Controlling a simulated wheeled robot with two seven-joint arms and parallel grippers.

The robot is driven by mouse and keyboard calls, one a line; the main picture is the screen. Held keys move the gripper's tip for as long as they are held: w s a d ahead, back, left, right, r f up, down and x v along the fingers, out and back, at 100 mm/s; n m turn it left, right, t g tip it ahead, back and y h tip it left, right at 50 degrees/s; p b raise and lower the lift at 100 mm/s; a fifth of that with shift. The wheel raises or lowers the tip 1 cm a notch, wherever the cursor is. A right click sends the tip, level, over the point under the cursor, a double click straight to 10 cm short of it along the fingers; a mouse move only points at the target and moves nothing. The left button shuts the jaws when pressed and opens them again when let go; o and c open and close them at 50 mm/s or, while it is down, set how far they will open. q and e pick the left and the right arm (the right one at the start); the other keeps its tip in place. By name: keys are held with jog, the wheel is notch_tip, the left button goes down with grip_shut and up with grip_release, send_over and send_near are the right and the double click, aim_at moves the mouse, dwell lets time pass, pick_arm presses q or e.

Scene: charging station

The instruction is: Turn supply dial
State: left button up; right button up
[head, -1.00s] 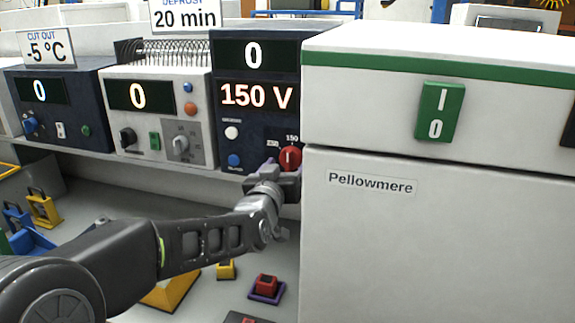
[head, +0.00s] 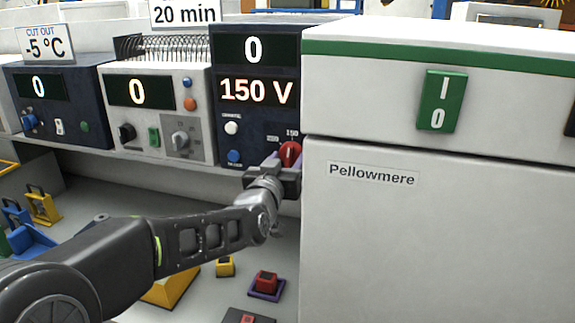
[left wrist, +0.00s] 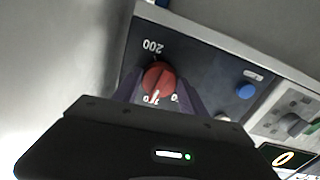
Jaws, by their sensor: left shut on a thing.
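The supply dial (head: 290,153) is a red round knob with a white pointer line, low on the right of the dark blue supply unit (head: 262,125). The unit's displays read 0 and 150 V. My left gripper (head: 283,165) is at the dial, with its fingers on either side of it. In the left wrist view the red dial (left wrist: 158,80) sits between the two purple-grey fingers (left wrist: 158,88), shut on it. A "200" mark shows beside it there; other marks are partly hidden by the gripper. My right gripper is not in view.
A white cabinet labelled Pellowmere (head: 400,230) with a green switch (head: 441,100) stands close to the right of the dial. A white unit (head: 158,120) stands to the left.

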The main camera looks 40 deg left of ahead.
pick_arm(q)
jog(key=shift+a+f+m+b, duration=0.1)
jog(key=shift+f+m+b, duration=0.2)
jog(key=shift+m+b, duration=0.85)
jog(key=shift+r+m, duration=0.1)
jog(key=shift+m, duration=0.55)
jog(key=shift+r+m, duration=0.15)
jog(key=shift+m, duration=0.35)
jog(key=o, duration=1.4)
jog(key=shift+c, duration=0.2)
jog(key=b+v, duration=0.2)
jog(key=v, duration=0.5)
jog(key=shift+s, duration=0.4)
